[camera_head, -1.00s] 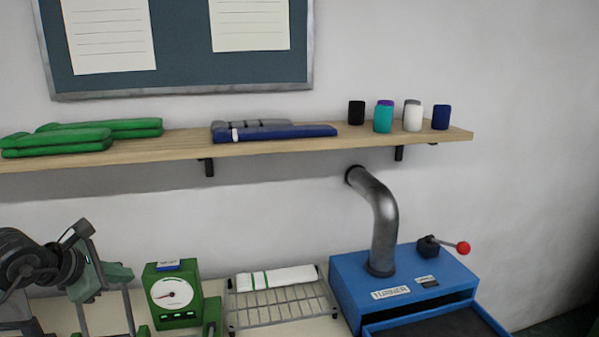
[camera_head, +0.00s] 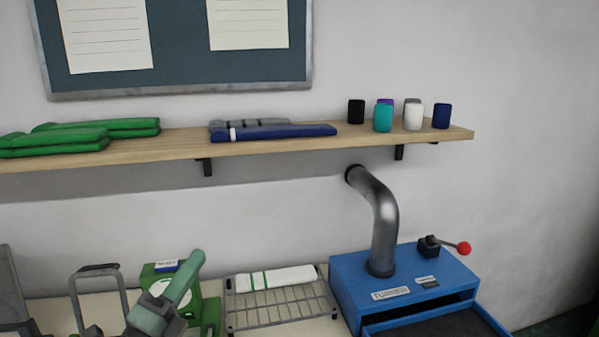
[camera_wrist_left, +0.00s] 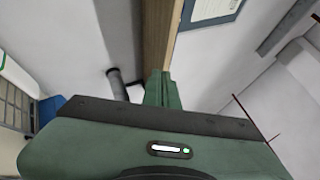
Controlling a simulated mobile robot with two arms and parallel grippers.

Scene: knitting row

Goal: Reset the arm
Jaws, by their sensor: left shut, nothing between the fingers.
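My left gripper (camera_head: 190,265) is at the lower left of the head view, in front of the green dial scale (camera_head: 209,293), and hides much of its face. Its grey-green fingers point up and to the right. In the left wrist view the fingers (camera_wrist_left: 162,88) are together with nothing between them. They appear in front of the wooden shelf edge (camera_wrist_left: 157,40); I cannot tell the distance. My right gripper is not in view.
A wire rack (camera_head: 282,303) holds a white cloth with green stripes (camera_head: 276,279). A blue machine (camera_head: 345,291) with a metal pipe (camera_head: 384,225) stands to the right. The wall shelf (camera_head: 300,146) holds folded knits and several yarn cones. A grey metal frame (camera_head: 124,287) stands left of the scale.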

